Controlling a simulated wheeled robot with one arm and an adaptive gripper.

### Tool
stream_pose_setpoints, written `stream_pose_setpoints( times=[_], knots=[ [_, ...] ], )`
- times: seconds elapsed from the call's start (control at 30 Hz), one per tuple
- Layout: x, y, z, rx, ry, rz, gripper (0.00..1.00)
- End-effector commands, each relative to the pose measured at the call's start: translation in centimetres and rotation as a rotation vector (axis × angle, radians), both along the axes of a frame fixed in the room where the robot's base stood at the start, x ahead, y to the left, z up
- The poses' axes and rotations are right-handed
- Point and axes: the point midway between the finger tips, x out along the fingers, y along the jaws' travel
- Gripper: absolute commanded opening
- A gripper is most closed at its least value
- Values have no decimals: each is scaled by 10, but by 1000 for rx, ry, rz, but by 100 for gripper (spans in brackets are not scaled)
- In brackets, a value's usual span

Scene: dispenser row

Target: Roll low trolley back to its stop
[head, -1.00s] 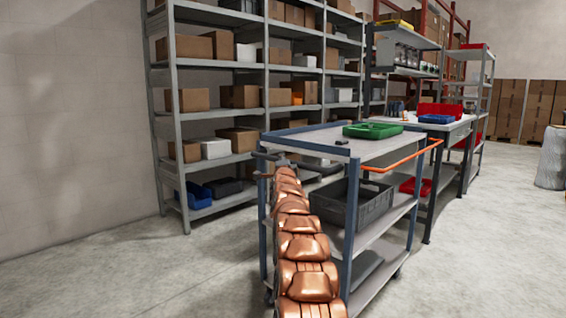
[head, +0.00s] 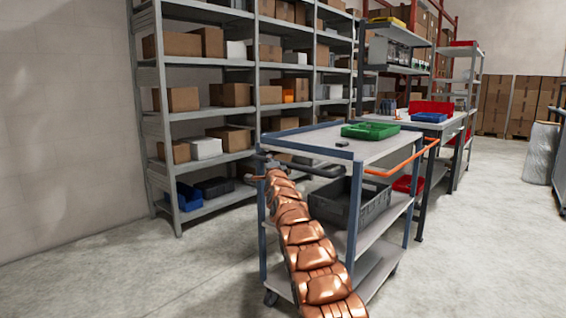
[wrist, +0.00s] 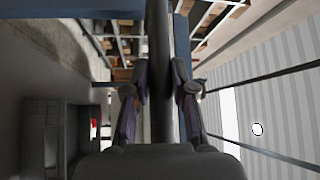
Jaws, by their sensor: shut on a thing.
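The trolley (head: 348,228) has blue-grey posts and pale shelves, and stands upright on casters in the middle of the head view. A dark handle bar (head: 322,171) runs along its near end. My gripper (head: 262,172) is at the left part of that bar. In the wrist view the bar (wrist: 160,45) passes between the two fingers of my gripper (wrist: 159,90), which are shut on it. A green tray (head: 370,131) and a small dark item lie on the top shelf, and a dark grey crate (head: 348,205) sits on a lower shelf. I cannot make out the stop.
Tall grey shelving (head: 165,130) with cartons and bins stands behind and left. A workbench (head: 440,124) with red and blue bins stands close behind the trolley, at right. An orange bar (head: 400,163) juts along the trolley's right side. Open floor (head: 90,270) lies at left.

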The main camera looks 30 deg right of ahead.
Motion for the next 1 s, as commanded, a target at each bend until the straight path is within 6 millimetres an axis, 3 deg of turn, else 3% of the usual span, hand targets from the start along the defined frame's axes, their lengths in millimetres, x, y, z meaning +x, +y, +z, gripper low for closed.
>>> stream_pose_setpoints(
  times=[0.03,0.9,0.93,1.0],
  knots=[
    [5,14,5,-4,-7,16,0],
    [6,19,9,-7,-13,20,0],
    [7,19,10,-7,-13,20,26],
    [6,18,10,-7,-13,20,33]
  ],
)
